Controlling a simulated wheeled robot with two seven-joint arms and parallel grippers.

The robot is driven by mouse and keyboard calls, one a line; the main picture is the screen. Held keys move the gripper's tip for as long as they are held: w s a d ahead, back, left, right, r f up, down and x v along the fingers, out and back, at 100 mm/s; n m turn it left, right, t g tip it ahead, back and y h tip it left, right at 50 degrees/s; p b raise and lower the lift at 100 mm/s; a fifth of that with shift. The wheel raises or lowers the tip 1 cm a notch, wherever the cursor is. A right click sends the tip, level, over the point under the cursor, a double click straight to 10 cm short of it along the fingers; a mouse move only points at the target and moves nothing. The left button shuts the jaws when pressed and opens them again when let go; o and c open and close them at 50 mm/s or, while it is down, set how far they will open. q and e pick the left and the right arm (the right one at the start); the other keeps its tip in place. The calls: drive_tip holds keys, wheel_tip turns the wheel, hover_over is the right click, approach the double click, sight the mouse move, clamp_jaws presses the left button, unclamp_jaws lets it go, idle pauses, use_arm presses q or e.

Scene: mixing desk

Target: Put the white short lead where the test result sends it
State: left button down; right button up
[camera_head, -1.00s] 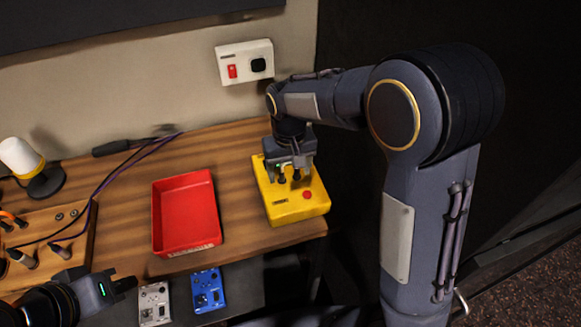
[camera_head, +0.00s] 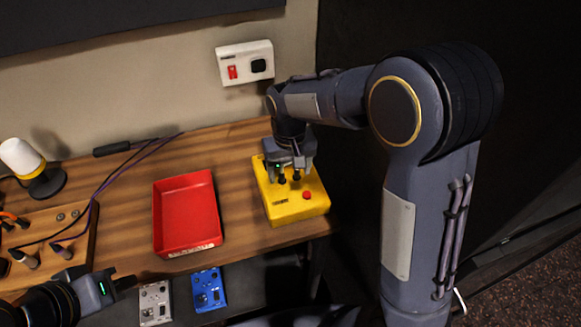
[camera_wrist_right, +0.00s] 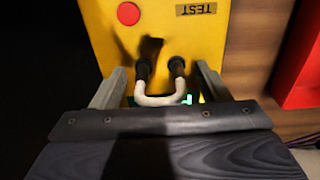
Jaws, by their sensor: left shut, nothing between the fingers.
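The white short lead (camera_wrist_right: 160,99) is a small U with two black plugs, which stand at the yellow test box (camera_head: 297,207). In the right wrist view the yellow box (camera_wrist_right: 200,35) shows its TEST label and round red button (camera_wrist_right: 129,13). My right gripper (camera_head: 290,172) is over the box, its fingers (camera_wrist_right: 160,88) apart on either side of the lead, with gaps showing. A green glow shows behind the lead, partly hidden; I cannot tell its source. My left gripper (camera_head: 128,284) is shut and empty at the lower left.
A red tray (camera_head: 188,245) stands left of the box and looks empty. Grey (camera_head: 155,303) and blue (camera_head: 209,290) pedal-like units lie below the desk front. A wooden board with plugs and a lamp (camera_head: 25,160) are at left. A wall plate (camera_head: 245,63) has a red switch.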

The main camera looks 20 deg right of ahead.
drive_tip(key=c, duration=1.3)
drive_tip(key=shift+r+p, duration=2.7)
drive_tip(key=shift+r, duration=0.35)
